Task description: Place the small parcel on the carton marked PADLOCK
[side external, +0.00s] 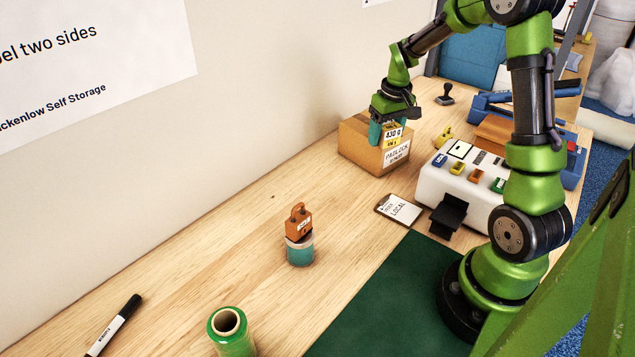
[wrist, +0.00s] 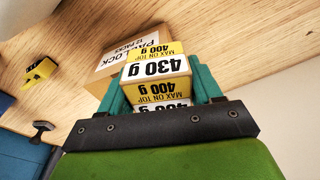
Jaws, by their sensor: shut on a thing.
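The carton also shows behind the parcel in the wrist view (wrist: 108,62). I cannot tell whether the parcel touches the carton, as the parcel and fingers hide part of its top.
A white device with coloured buttons (side external: 432,188) stands right of the carton. A LOCAL card (side external: 399,209), an orange padlock-shaped item on a round base (side external: 299,222), a green roll (side external: 229,330) and a marker (side external: 115,325) lie nearer. The wood left of the carton is clear.

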